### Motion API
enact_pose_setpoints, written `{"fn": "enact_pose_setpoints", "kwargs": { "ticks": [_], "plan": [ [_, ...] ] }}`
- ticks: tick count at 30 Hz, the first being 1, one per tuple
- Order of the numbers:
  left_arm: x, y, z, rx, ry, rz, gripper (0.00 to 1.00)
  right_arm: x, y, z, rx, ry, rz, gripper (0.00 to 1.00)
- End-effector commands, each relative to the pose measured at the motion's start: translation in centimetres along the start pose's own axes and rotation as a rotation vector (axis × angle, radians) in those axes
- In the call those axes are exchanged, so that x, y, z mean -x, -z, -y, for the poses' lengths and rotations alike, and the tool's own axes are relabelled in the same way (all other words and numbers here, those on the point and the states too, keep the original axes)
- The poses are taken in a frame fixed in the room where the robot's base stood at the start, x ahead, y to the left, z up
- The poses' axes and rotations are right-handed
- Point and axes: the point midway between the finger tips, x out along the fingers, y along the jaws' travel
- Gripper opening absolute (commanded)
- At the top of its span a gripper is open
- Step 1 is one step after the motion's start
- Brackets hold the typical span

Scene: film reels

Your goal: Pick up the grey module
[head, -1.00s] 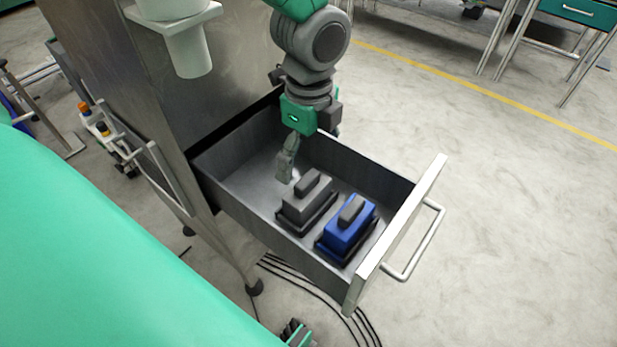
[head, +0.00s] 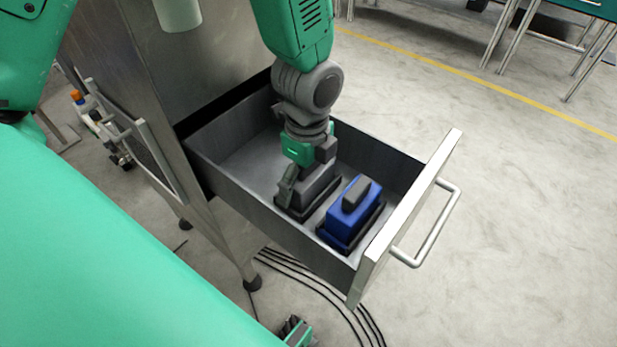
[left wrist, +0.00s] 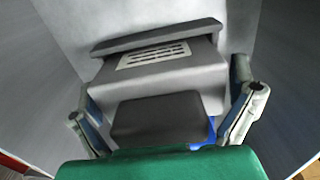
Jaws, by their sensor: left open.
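The grey module (head: 317,186) sits in the open drawer, in a dark tray, partly hidden under my left arm. My left gripper (head: 300,180) is open and reaches down over it from above; one finger shows at its left side. In the left wrist view the grey module (left wrist: 165,78) has a light slotted panel and a dark raised grip block (left wrist: 160,118). The fingers of the left gripper (left wrist: 166,112) stand on either side of that block, apart from it.
A blue module (head: 345,222) with a dark grip stands in its own tray close to the right of the grey one. The drawer (head: 243,205) has raised walls and a front handle (head: 430,228). The drawer's rear part is empty.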

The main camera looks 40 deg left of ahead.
Motion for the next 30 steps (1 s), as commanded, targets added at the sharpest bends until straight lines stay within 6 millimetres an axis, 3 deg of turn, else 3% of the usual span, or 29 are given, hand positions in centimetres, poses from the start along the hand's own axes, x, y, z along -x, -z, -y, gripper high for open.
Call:
{"fn": "enact_pose_setpoints", "kwargs": {
  "ticks": [3, 4, 7, 8, 17, 30],
  "plan": [
    [0.2, 0.0, 0.0, 0.0, 0.001, 0.0, 1.0, 0.1, 0.0, 0.0, 0.0, 0.0, 0.0, 0.4],
    [0.2, 0.0, 0.0, 0.0, 0.001, 0.0, 0.93, 0.1, 0.0, 0.0, 0.0, 0.0, 0.0, 0.4],
    [0.2, 0.0, 0.0, 0.0, 0.0, 0.0, 0.58, 0.1, 0.0, 0.0, 0.0, 0.0, 0.0, 0.4],
    [0.2, 0.0, 0.0, 0.0, 0.0, 0.0, 0.53, 0.1, 0.0, 0.0, 0.0, 0.0, 0.0, 0.4],
    [0.6, 0.0, 0.1, -0.001, 0.001, 0.0, 0.53, 0.4, 0.0, 0.0, 0.0, 0.0, 0.0, 0.4],
    [8.7, 0.0, 0.1, -0.001, 0.003, -0.001, 0.52, 4.1, 0.2, 0.0, 0.0, 0.0, 0.0, 0.4]
  ]
}}
